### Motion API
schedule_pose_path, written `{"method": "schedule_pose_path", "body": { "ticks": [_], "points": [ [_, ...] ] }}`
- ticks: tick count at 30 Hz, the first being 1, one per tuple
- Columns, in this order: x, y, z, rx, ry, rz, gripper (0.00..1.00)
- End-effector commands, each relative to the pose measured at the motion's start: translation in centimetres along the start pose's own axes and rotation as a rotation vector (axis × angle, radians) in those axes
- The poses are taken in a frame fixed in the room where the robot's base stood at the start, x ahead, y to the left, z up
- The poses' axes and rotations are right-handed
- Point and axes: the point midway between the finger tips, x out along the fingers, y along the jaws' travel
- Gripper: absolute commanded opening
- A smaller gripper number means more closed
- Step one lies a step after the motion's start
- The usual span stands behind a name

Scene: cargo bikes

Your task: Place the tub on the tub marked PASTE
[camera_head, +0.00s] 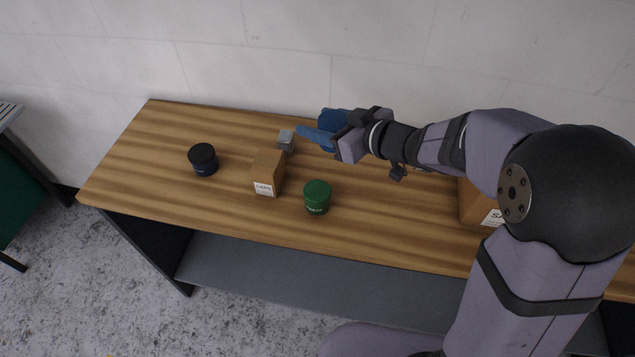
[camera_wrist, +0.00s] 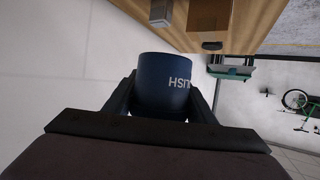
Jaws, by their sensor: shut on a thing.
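My gripper (camera_head: 322,131) is above the back part of the bench, near the wall. In the wrist view its two dark fingers (camera_wrist: 162,92) are shut on the sides of a blue tub (camera_wrist: 163,75), which has partly visible, upside-down white letters. A green tub (camera_head: 317,193) stands upright on the bench near the front edge, below and slightly left of the gripper in the head view. A dark navy tub (camera_head: 203,158) stands upright farther left. Both have small labels that I cannot read clearly, so I cannot tell which is marked PASTE.
A cardboard box (camera_head: 267,172) with a white label stands between the two standing tubs. A small grey block (camera_head: 286,140) is behind it, close to the gripper. A larger labelled box (camera_head: 474,205) is at right, partly behind my arm. The wooden bench (camera_head: 140,150) is bare at its left end.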

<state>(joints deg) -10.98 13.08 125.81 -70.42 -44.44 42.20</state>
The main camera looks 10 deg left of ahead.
Motion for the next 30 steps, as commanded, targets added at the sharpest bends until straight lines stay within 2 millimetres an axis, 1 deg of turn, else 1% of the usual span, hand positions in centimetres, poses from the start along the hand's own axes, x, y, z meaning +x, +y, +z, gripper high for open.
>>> {"method": "schedule_pose_path", "body": {
  "ticks": [1,3,6,9,12,15,17,24,27,30],
  "points": [
    [0.0,-1.4,0.7,-0.015,0.0,-0.043,0.23],
    [-0.1,-3.1,1.2,-0.04,0.001,-0.097,0.23],
    [-0.3,-5.0,1.4,-0.067,0.003,-0.157,0.23],
    [-0.5,-6.0,1.0,-0.08,0.003,-0.182,0.23],
    [-0.5,-6.2,0.8,-0.078,0.003,-0.181,0.23],
    [-0.3,-6.1,1.2,-0.074,0.002,-0.178,0.23],
    [-0.1,-6.1,1.8,-0.072,0.0,-0.178,0.23],
    [1.2,-6.1,5.1,-0.07,-0.001,-0.178,0.23],
    [1.6,-6.1,6.0,-0.073,0.0,-0.176,0.23],
    [1.8,-6.0,6.3,-0.074,0.002,-0.175,0.23]
  ]
}}
